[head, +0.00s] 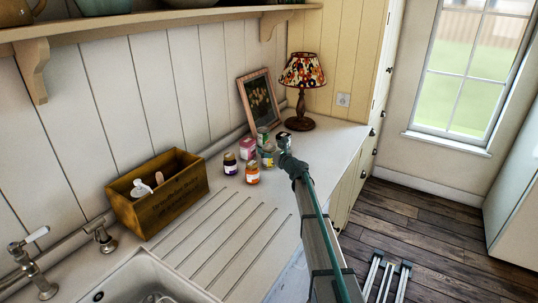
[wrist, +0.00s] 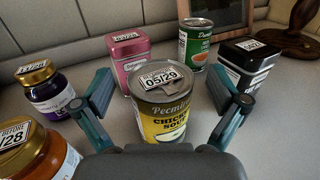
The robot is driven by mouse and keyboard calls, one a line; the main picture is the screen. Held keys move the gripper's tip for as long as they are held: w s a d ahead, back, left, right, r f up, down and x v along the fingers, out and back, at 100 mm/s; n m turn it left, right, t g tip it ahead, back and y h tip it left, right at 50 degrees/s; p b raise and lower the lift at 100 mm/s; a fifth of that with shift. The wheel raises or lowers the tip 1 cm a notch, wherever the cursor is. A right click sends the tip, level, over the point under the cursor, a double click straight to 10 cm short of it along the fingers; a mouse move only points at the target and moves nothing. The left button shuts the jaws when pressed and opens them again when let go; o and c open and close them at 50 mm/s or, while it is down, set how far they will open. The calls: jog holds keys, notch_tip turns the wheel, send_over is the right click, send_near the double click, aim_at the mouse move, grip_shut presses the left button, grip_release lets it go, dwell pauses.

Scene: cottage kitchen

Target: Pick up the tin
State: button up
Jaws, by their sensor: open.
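A yellow and dark soup can (wrist: 162,118) with a silver lid and a date label stands upright on the counter, between my gripper's spread fingers in the wrist view. My gripper (wrist: 163,88) is open, with one finger at each side of the can; I cannot tell whether either touches it. Behind stand a pink tin (wrist: 126,52) at the left, a green can (wrist: 195,48) at the centre right and a black and white tin (wrist: 243,68) at the right. In the head view my gripper (head: 283,157) partly covers the group.
A purple-labelled jar (wrist: 54,96) and an orange jar (wrist: 42,152) stand left of my gripper. A picture frame (head: 258,101) and a lamp (head: 302,75) stand behind the group. A wooden box (head: 157,195) and a sink (head: 130,272) are at the left.

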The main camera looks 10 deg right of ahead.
jog(key=shift+w+a, duration=0.2)
jog(key=shift+w, duration=0.35)
jog(key=shift+s, duration=0.1)
jog(key=shift+c, duration=0.3)
jog(key=c, duration=1.5)
